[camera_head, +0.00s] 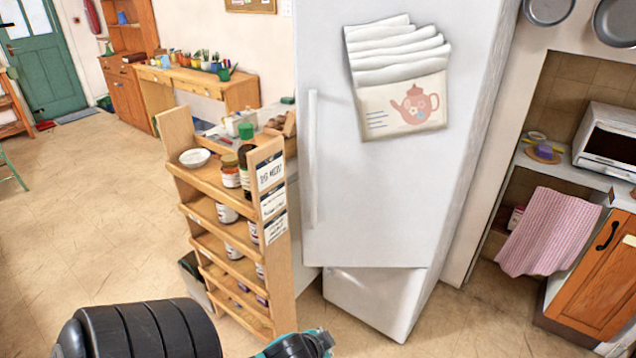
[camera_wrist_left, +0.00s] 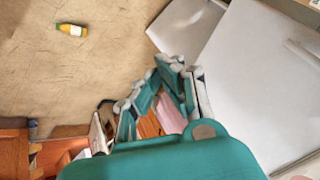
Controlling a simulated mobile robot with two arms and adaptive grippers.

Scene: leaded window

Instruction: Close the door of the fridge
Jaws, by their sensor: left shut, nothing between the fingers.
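The white fridge has its door (camera_head: 385,190) slightly ajar; the door's lower left corner stands out from the lower front (camera_head: 375,295). A long vertical handle (camera_head: 312,160) is on the door's left side. In the left wrist view the white door (camera_wrist_left: 255,85) fills the right side, with the handle (camera_wrist_left: 303,52) near the right edge. My left gripper (camera_wrist_left: 166,68) has teal fingers, shut and empty, over the floor beside the door; I cannot tell if they touch it. In the head view only part of it shows at the bottom edge. My right gripper is not in view.
A wooden shelf rack (camera_head: 225,205) with jars stands close left of the fridge. A counter with a pink towel (camera_head: 548,232) and an orange cabinet (camera_head: 595,275) is at the right. A yellow bottle (camera_wrist_left: 72,30) lies on the floor. The floor at left is open.

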